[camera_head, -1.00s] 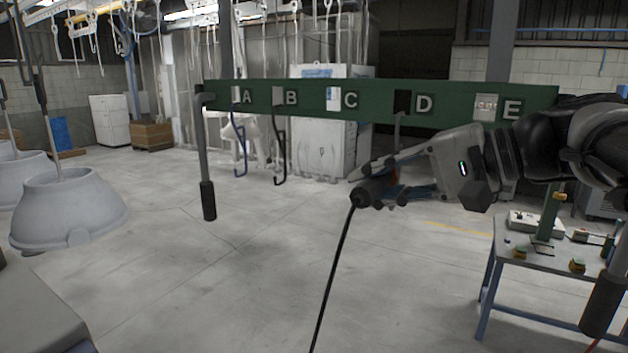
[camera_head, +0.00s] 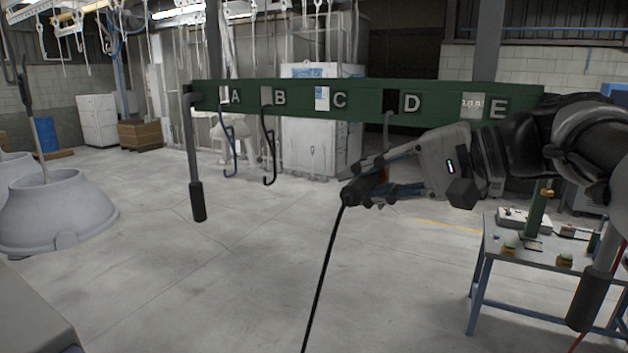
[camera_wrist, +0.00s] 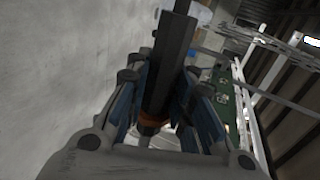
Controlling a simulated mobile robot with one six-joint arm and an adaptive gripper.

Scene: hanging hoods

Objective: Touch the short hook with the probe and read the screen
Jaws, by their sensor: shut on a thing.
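My gripper (camera_head: 366,187) is shut on a dark probe (camera_head: 351,194), from which a black cable hangs. In the wrist view the probe's dark shaft (camera_wrist: 172,65) lies between the fingers, with an orange band near the palm. A green beam (camera_head: 300,100) carries letters A to E. A blue hook (camera_head: 229,150) hangs below A and a longer black hook (camera_head: 269,150) below B. A short grey hook (camera_head: 388,125) hangs below D, just above my gripper; its lower end is hidden by my gripper.
A grey post with a black grip (camera_head: 198,200) hangs from the beam's left end. A worktable (camera_head: 500,252) with devices stands at lower right. A pale grey hood (camera_head: 60,210) stands at left. The middle floor is clear.

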